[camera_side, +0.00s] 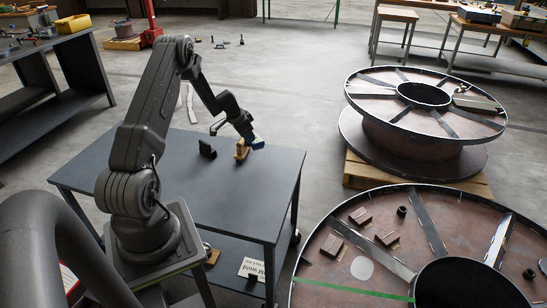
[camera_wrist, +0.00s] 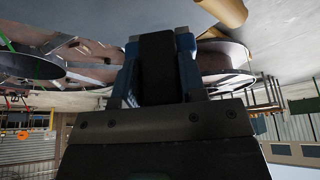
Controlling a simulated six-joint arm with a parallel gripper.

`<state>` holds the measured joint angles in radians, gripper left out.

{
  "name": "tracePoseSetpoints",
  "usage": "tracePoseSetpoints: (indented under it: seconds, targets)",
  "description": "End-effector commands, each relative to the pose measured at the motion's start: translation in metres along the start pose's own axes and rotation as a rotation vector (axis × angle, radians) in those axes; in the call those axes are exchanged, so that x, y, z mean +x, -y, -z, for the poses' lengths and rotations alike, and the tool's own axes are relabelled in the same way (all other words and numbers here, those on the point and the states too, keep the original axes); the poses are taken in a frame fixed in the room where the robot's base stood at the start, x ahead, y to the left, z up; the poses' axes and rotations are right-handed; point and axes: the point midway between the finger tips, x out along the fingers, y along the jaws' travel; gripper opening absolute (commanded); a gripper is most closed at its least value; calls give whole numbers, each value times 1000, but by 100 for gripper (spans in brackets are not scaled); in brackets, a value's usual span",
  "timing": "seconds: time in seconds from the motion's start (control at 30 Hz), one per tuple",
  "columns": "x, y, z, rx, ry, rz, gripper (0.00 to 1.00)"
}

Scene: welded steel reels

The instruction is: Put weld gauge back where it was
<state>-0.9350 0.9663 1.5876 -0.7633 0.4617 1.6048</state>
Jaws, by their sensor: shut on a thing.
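My gripper (camera_side: 255,143) is low over the right part of the dark table (camera_side: 185,185), beside a tan block (camera_side: 241,150). In the wrist view, its blue fingers (camera_wrist: 159,45) are shut on a flat dark piece (camera_wrist: 157,72), which I take to be the weld gauge. In the side view the held piece is too small and too covered to make out. Whether it touches the table or the block cannot be told. A small dark upright piece (camera_side: 207,148) stands on the table to the left of the gripper.
Two large steel reels stand to the right, one on a pallet (camera_side: 415,118) and one in front (camera_side: 345,225) with blocks on its face. Most of the tabletop is bare. A lower shelf holds a white sign (camera_side: 252,269). A dark bench (camera_side: 55,90) stands at the left.

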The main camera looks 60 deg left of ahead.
Motion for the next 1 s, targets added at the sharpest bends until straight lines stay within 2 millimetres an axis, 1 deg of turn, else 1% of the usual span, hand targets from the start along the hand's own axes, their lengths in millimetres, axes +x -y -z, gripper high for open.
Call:
tracePoseSetpoints:
  seconds: [0.03, 0.2, 0.33, 0.47, 0.63, 0.87, 1.0]
  targets:
    - [12, -6, 8, 4, 0, -3, 6]
    - [46, -20, 32, 4, -1, -2, 6]
    - [67, -29, 46, 4, -1, -1, 6]
    - [78, -33, 55, 2, -1, 0, 6]
    - [87, -35, 55, 0, -1, 0, 6]
    - [115, -34, 42, 0, -3, 1, 6]
    - [118, -34, 42, 1, -5, 3, 6]
